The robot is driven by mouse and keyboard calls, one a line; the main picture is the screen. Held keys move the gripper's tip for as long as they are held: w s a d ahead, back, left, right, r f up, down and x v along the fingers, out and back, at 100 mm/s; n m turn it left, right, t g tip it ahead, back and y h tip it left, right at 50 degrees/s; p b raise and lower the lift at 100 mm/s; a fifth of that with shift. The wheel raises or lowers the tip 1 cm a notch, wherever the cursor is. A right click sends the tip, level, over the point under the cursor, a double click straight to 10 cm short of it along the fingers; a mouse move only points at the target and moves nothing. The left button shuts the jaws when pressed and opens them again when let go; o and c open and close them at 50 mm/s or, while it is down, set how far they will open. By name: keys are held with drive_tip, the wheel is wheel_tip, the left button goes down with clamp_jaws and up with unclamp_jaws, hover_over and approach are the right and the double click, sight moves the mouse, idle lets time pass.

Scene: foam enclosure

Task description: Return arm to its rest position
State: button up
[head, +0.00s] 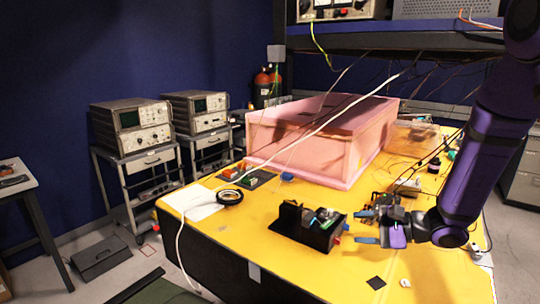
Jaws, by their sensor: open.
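My gripper (368,228) is at the end of my purple arm (470,170), which reaches down from the upper right over the yellow table (310,275). Its blue-tipped fingers point left and are apart. I see nothing between them. A black holder (300,225) with small coloured parts in it stands just left of the fingertips. I cannot tell whether the fingers touch it.
A pink foam enclosure (300,145) stands at the back of the table. A black ring (229,197) lies on a white sheet at left. A white cable crosses the table. A shelf (390,38) overhangs the back. Small clutter lies behind my gripper. The table's front is mostly clear.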

drive_tip(key=s+a+r+n+g+h, duration=0.25)
drive_tip(key=s+r+n+g, duration=0.45)
drive_tip(key=s+r, duration=0.5)
drive_tip(key=s+d+r+n+t+h, duration=0.6)
drive_tip(key=s+d+r+h, duration=0.2)
drive_tip(key=s+d+h, duration=0.2)
drive_tip(key=s, duration=0.2)
drive_tip(key=shift+s+h, duration=0.3)
drive_tip(key=shift+h, duration=0.05)
drive_tip(key=shift+f, duration=0.1)
